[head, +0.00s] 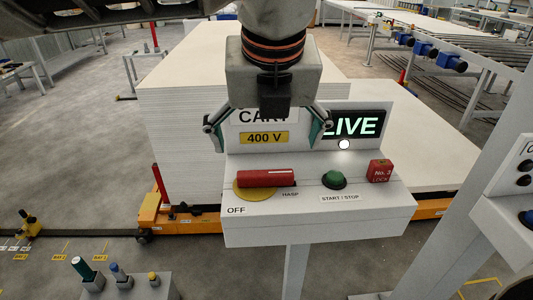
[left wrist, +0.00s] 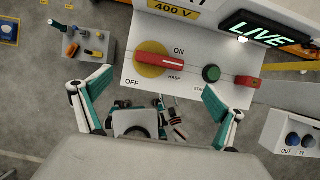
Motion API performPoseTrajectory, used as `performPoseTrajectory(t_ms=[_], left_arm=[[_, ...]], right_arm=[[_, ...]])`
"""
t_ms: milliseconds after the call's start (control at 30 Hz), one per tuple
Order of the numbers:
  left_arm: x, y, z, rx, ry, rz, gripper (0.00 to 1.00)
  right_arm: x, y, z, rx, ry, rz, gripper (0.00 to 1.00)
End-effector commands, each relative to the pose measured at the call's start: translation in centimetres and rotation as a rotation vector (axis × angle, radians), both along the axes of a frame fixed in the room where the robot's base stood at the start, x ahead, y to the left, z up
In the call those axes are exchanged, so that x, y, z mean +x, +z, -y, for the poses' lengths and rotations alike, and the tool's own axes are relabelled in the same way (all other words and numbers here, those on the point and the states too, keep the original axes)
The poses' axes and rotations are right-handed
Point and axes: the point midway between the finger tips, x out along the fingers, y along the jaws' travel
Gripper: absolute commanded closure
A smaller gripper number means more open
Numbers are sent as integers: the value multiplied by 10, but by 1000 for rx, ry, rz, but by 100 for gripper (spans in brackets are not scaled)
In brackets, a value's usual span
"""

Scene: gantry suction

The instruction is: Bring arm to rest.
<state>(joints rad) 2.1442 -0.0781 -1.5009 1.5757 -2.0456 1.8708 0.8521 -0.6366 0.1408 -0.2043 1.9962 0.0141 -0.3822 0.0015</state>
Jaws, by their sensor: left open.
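My left gripper (head: 266,138) is open and empty, hanging in front of the upright back plate of the control box (head: 330,222). Its two spread fingers also show in the left wrist view (left wrist: 150,98). On the box, a red handle (head: 265,178) lies crosswise over a yellow disc (head: 243,191), apart from the fingers. A green START/STOP button (head: 334,179) and a red No. 3 lock (head: 380,170) are to its right. The LIVE sign (head: 353,124) is lit. The gripper partly covers the CART lettering.
A pale sheet stack (head: 185,100) on an orange cart (head: 180,219) stands behind the box. A small block with several pegs (head: 122,285) is at the lower left. Another button box (head: 510,200) stands at the right. Grey floor lies open at the left.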

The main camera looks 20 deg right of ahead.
Motion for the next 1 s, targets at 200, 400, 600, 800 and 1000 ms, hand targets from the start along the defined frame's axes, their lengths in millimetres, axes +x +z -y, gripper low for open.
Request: performPoseTrajectory(t_ms=[200, 400, 600, 800, 1000], left_arm=[[-4, 11, -1, 0, -1, 0, 4], [-5, 11, -1, 0, -1, -1, 4], [-5, 10, -1, -1, -3, -3, 4], [-33, -15, 27, -88, -159, -117, 4], [-110, -31, 86, -393, -483, -357, 4]], right_arm=[[0, 0, 0, 0, -1, -1, 63], [0, 0, 0, 0, -1, -1, 63], [0, 0, 0, 0, -1, -1, 63], [0, 0, -1, 2, -1, 0, 63], [-1, 0, -1, 2, 0, -2, 63]])
